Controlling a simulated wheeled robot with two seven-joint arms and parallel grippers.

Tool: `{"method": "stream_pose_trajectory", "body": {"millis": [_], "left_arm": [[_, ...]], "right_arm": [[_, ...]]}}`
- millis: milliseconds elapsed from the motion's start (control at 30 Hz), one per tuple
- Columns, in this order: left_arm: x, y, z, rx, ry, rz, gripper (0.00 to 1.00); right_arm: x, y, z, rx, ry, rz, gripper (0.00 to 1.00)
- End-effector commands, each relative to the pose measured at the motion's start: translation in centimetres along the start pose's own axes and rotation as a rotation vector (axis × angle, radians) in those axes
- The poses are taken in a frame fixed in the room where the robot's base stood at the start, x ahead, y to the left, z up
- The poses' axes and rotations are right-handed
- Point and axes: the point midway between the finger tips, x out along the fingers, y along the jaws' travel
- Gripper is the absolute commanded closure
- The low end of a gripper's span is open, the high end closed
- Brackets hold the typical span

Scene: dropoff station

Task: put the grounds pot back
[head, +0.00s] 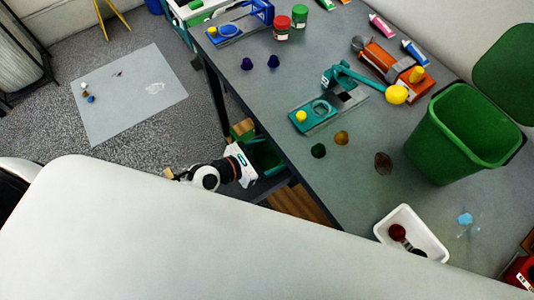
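I cannot pick out the grounds pot for certain in the head view. A green bin (452,143) stands upright and open-topped on the right part of the grey table (345,195). My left gripper (252,164) is low at the table's near left edge, beside a dark green container (268,156) under the table. Its white body shows, but its fingers cannot be made out, so I cannot tell whether it is open or shut. My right gripper is not in view.
A white tray (428,245) holds a dark red item. A teal device (322,108), an orange device (385,62), a blue device (240,27) and a red-lidded jar (282,28) stand on the table. A pale mat (135,95) lies on the floor.

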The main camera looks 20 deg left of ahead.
Motion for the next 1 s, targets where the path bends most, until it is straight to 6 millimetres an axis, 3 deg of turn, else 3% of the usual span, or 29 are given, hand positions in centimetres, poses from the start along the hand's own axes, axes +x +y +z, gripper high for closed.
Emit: {"method": "stream_pose_trajectory", "body": {"millis": [100, 467, 1000], "left_arm": [[0.0, 0.0, 0.0, 0.0, -0.001, 0.0, 0.02], [-0.5, 0.0, -0.3, 0.001, -0.002, 0.0, 0.02], [-10.6, 0.0, 0.1, 0.004, -0.005, 0.002, 0.02]], "right_arm": [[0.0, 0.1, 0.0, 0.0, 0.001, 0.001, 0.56], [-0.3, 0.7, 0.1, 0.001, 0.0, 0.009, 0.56], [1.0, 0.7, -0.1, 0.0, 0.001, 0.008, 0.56]]}}
